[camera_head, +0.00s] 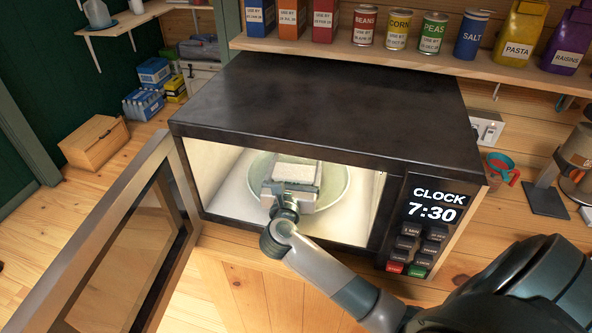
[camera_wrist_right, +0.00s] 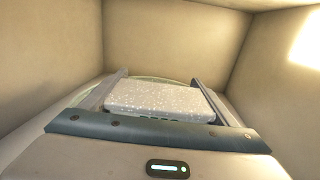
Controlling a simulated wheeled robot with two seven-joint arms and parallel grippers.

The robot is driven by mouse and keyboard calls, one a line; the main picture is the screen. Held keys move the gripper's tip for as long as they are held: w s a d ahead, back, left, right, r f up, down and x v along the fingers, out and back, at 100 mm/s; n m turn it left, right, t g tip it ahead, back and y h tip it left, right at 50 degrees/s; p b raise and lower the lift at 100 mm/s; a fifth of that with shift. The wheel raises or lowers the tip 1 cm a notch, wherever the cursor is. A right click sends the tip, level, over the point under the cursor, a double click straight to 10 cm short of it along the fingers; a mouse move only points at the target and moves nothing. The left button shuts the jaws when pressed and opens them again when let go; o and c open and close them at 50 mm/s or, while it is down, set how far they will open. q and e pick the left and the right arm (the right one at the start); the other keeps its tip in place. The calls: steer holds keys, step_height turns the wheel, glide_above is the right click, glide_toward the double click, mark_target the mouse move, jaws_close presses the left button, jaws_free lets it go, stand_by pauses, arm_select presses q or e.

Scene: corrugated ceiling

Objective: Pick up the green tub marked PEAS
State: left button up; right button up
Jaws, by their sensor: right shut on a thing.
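My right gripper (camera_head: 294,180) reaches through the open front of the black microwave (camera_head: 330,105). It is shut on a pale, frosty-looking block or tub (camera_head: 295,171), over a round pale-green glass plate (camera_head: 335,185). The right wrist view shows the speckled pale top of the block (camera_wrist_right: 160,100) between the two fingers, with small dark marks along its near edge. A green can marked PEAS (camera_head: 432,34) stands on the shelf above. My left gripper is not in view.
The microwave door (camera_head: 125,250) hangs open at left. The control panel (camera_head: 425,225) shows 7:30. The shelf (camera_head: 400,58) holds boxes, cans and bags behind the microwave. A red-and-teal cup (camera_head: 500,166) and a coffee machine (camera_head: 575,160) stand at right. The microwave's walls surround my gripper closely.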

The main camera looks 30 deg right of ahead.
steer(key=shift+r+b, duration=0.3)
steer(key=shift+r, duration=0.35)
steer(key=s+r+b, duration=0.2)
steer(key=s+r, duration=0.7)
steer(key=s, duration=0.2)
steer(key=shift+s+r, duration=0.25)
steer(key=shift+s, duration=0.15)
steer(key=shift+a, duration=0.15)
